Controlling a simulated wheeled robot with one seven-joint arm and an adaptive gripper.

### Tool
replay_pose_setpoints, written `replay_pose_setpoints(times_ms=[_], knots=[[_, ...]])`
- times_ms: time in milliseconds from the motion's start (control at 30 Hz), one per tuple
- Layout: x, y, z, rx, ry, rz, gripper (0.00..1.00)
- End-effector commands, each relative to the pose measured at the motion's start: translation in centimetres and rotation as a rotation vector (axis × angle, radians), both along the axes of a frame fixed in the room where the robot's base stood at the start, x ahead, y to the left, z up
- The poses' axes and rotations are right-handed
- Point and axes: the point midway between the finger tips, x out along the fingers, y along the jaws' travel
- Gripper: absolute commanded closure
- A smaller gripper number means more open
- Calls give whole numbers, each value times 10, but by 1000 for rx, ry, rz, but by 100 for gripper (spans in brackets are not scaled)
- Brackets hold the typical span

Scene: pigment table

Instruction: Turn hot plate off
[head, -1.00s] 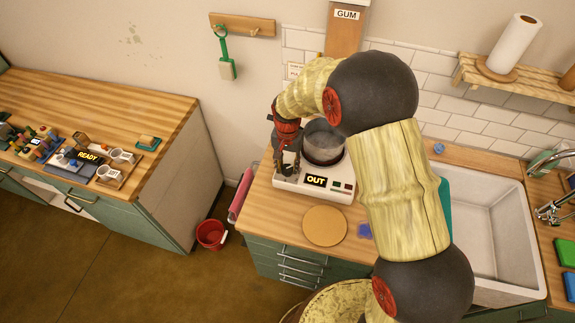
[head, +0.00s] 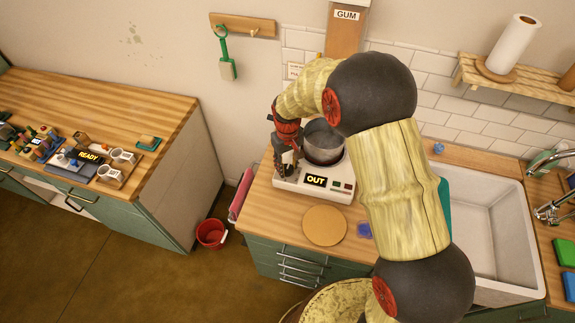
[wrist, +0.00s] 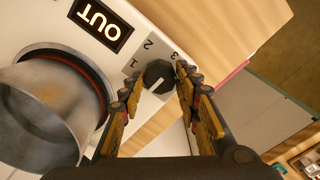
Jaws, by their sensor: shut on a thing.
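The hot plate (head: 287,183) is a white box on the wooden counter, with a lit display (head: 316,181) reading "OUT". A grey metal pot (head: 323,150) sits on it; the pot (wrist: 45,115) also shows at the left of the wrist view. The dark control knob (wrist: 158,70) has a white pointer mark, with the numbers 1, 2 and 3 printed around it. My gripper (wrist: 156,79) is shut on the knob, one finger on each side. In the head view my gripper (head: 288,165) is at the hot plate's left end and hides the knob.
A round wooden board (head: 325,226) lies in front of the hot plate, with a small blue item (head: 364,230) beside it. The sink (head: 490,235) is to the right. A red bucket (head: 211,234) stands on the floor left of the counter.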

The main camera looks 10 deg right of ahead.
Motion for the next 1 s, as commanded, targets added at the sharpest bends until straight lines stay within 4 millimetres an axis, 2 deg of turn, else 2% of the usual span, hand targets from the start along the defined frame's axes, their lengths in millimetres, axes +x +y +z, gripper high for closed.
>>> replay_pose_setpoints(times_ms=[633,667,1000], knots=[[1,0,0,1,-2,53,92],[1,0,0,1,-2,53,66],[0,0,0,0,-1,51,48]])
